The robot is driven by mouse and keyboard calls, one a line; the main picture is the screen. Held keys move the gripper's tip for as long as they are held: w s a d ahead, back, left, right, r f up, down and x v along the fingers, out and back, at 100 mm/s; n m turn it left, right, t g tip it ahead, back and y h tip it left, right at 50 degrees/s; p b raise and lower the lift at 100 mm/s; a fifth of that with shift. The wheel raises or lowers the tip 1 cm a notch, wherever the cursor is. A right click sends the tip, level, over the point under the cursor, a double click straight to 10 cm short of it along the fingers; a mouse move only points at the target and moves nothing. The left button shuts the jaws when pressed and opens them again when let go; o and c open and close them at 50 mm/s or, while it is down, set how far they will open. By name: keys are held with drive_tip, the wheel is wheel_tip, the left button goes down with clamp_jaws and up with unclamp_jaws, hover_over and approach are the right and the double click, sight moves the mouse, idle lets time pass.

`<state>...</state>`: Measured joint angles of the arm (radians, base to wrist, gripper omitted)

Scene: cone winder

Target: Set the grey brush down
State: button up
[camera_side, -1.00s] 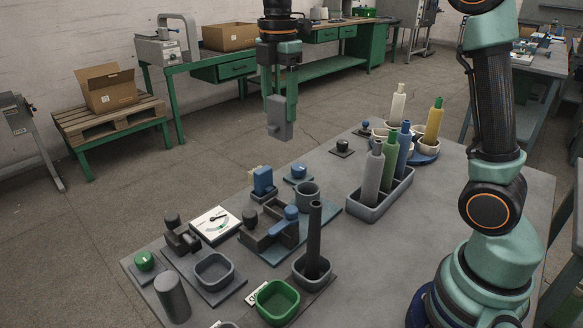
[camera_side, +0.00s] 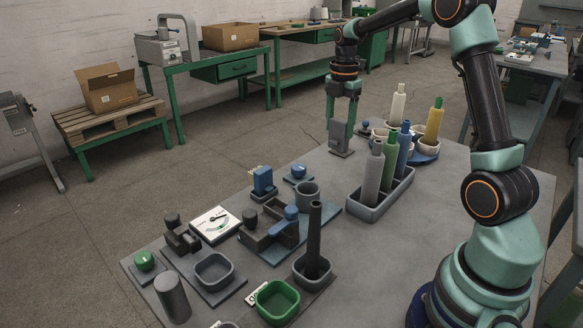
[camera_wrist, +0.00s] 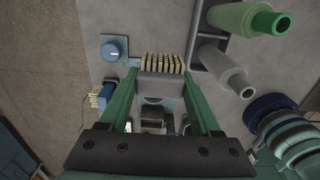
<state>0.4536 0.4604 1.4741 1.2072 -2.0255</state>
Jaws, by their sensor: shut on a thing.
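My gripper (camera_side: 342,112) is shut on the grey brush (camera_side: 340,135) and points down near the far left edge of the table. In the wrist view the grey brush (camera_wrist: 160,88) sits between the green fingers of my gripper (camera_wrist: 163,95), with its pale bristles showing at its upper side.
A grey tray with upright grey, green and blue cones (camera_side: 389,160) stands just to the right. Behind are white and yellow cones (camera_side: 433,122) among cups. Bare table (camera_side: 325,165) lies between.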

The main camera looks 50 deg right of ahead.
wheel_tip(320, 180, down, 14)
drive_tip(key=shift+r, duration=0.1)
idle(0.4)
drive_tip(key=o, duration=1.4)
drive_tip(key=shift+f, duration=0.2)
drive_tip(key=shift+c, duration=0.2)
